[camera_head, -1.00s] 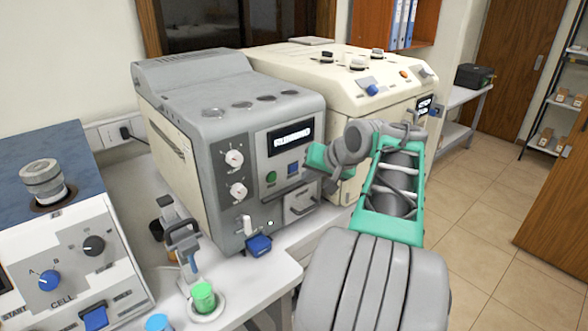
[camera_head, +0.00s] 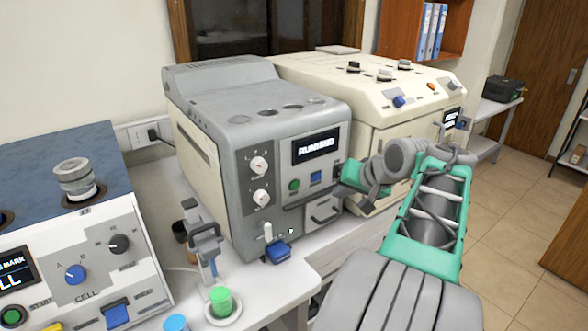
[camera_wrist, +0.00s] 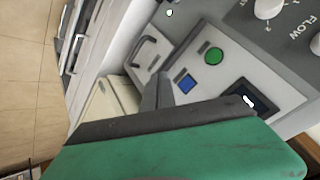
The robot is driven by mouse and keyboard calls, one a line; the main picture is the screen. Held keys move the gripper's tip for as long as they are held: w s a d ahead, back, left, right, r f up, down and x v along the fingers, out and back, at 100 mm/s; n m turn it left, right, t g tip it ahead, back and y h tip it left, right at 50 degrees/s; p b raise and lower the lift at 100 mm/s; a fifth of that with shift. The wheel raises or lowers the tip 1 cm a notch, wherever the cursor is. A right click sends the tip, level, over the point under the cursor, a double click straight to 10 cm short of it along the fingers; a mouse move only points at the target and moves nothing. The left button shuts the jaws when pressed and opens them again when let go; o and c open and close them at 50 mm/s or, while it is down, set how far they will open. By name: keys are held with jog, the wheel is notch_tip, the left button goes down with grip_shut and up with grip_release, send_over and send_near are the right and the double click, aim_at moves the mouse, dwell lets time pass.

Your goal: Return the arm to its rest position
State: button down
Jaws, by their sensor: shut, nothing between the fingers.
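My arm reaches in from the lower right of the head view, with grey links and a green frame (camera_head: 428,255). Its green hand end is in front of the right side of the grey testing machine (camera_head: 240,120). My gripper (camera_wrist: 157,92) shows in the wrist view as two dark fingers close together, shut and empty. Past the fingers in that view are the machine's blue button (camera_wrist: 187,84), green button (camera_wrist: 213,56) and a small drawer with a handle (camera_wrist: 145,50). I cannot tell whether the fingers touch the panel.
A cream machine (camera_head: 400,100) stands right of the grey one. A white and blue cell unit (camera_head: 75,235) is at left. A green-capped vial (camera_head: 221,300) and a blue-capped one (camera_head: 175,323) are at the front. Open floor (camera_head: 510,225) lies to the right.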

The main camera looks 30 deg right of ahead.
jog(key=s+a+f+m+g, duration=0.1)
jog(key=s+f+g, duration=0.2)
jog(key=s+f, duration=0.4)
jog(key=s+a+f+g, duration=0.2)
jog(key=s+f+g, duration=0.1)
jog(key=s+f, duration=0.45)
jog(key=w+a+n, duration=0.3)
jog(key=a+n, duration=0.1)
jog(key=a, duration=1)
jog(key=w+a+r+n, duration=0.1)
jog(key=w+a+n, duration=0.2)
jog(key=a, duration=1.1)
jog(key=shift+a+r+n+y, duration=0.2)
jog(key=shift+n+y, duration=0.1)
jog(key=shift+n, duration=0.9)
